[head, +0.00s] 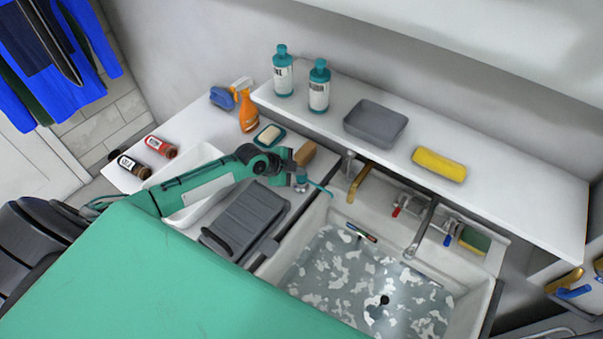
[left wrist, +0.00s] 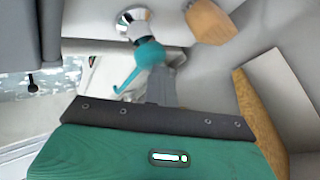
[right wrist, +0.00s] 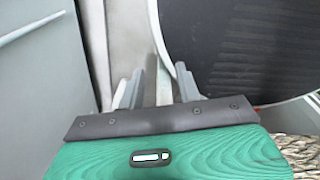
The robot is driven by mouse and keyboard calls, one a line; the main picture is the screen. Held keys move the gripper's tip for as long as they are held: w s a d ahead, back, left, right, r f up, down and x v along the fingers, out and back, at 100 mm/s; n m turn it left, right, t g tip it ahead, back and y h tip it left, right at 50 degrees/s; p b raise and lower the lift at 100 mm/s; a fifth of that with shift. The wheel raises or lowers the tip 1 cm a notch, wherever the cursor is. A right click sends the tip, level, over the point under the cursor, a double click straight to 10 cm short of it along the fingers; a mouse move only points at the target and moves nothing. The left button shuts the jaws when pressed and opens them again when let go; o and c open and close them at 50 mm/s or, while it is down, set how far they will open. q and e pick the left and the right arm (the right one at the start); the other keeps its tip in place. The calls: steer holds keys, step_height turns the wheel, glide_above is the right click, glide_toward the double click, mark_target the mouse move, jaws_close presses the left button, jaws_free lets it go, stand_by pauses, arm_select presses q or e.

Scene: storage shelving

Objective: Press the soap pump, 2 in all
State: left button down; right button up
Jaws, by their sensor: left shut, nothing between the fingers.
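The soap pump (head: 321,188) has a teal head and a thin curved spout, and stands by the sink's left rear corner. In the left wrist view its teal head (left wrist: 149,54) shows just past the fingertips, above a round metal collar (left wrist: 132,20). My left gripper (head: 294,170) is shut and empty, at the pump's head; I cannot tell whether it touches. Its grey fingers (left wrist: 166,80) partly overlap the pump in the left wrist view. My right gripper (right wrist: 158,88) has its fingers apart with nothing clearly held; it is out of the head view.
The sink (head: 345,285) holds water and foam, with a faucet (head: 422,230) behind. A wooden-coloured block (head: 305,153) stands close to the left gripper. A grey rack (head: 238,222) lies left of the sink. Two teal bottles (head: 319,90) and a grey tray (head: 375,124) stand on the ledge.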

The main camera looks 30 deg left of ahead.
arm_select(q)
steer(key=shift+s+f, duration=0.1)
steer(key=shift+f, duration=0.15)
steer(key=shift+r+p, duration=0.95)
steer(key=shift+r, duration=0.4)
step_height(320, 180, up, 5)
steer(key=p, duration=0.3)
steer(key=shift+p, duration=0.3)
stand_by(2.1)
